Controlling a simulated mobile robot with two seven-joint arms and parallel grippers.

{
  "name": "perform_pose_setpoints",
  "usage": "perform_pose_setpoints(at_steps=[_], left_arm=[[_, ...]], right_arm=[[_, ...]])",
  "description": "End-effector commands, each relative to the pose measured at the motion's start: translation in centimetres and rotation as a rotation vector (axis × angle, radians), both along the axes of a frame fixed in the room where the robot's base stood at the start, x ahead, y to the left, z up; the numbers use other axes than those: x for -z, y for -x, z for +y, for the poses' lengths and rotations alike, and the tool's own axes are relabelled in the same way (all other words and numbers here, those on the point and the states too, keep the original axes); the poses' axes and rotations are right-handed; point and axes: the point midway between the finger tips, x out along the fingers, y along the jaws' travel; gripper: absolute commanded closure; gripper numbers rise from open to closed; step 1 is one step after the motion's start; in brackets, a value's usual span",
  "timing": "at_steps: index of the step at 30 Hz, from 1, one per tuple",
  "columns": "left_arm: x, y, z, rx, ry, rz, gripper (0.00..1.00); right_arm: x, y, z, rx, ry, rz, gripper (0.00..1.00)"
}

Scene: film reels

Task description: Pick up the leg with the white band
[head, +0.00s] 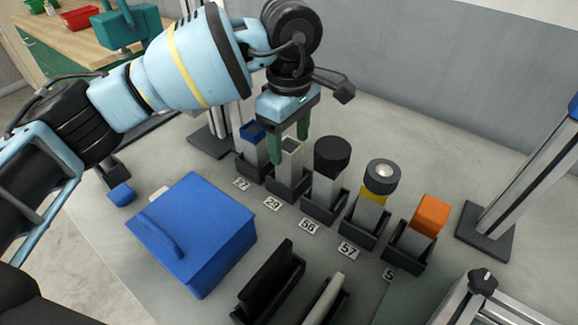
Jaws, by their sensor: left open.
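The leg with the white band (291,152) stands upright in a dark holder by the label 29, second from the left in the row. My left gripper (288,148) is directly above it, pointing down. Its two green fingers are open, one on each side of the leg's pale top. I cannot tell whether they touch it. My right gripper is not in view.
Beside it stand legs with a blue top (252,133), a black round cap (332,156), a yellow band (373,194) and an orange top (431,215). A blue lidded box (205,225) and dark holders (270,285) are in front. Metal posts (520,175) rise at right.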

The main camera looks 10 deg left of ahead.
Motion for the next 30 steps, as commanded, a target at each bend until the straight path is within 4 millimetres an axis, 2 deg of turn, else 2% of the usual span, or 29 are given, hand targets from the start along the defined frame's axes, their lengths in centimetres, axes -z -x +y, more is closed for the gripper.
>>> perform_pose_setpoints(at_steps=[9,17,27,30], left_arm=[[4.1,0.2,0.1,-0.001,-0.001,0.001,0.38],[4.6,0.2,0.1,-0.001,0.0,0.0,0.38],[4.5,0.2,0.1,0.0,0.0,0.0,0.81],[4.5,0.2,0.1,-0.001,0.0,-0.001,0.92]], right_arm=[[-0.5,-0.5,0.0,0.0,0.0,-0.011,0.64],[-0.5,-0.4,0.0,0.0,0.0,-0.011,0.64],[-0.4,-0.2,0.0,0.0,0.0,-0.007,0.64],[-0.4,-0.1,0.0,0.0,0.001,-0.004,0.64]])
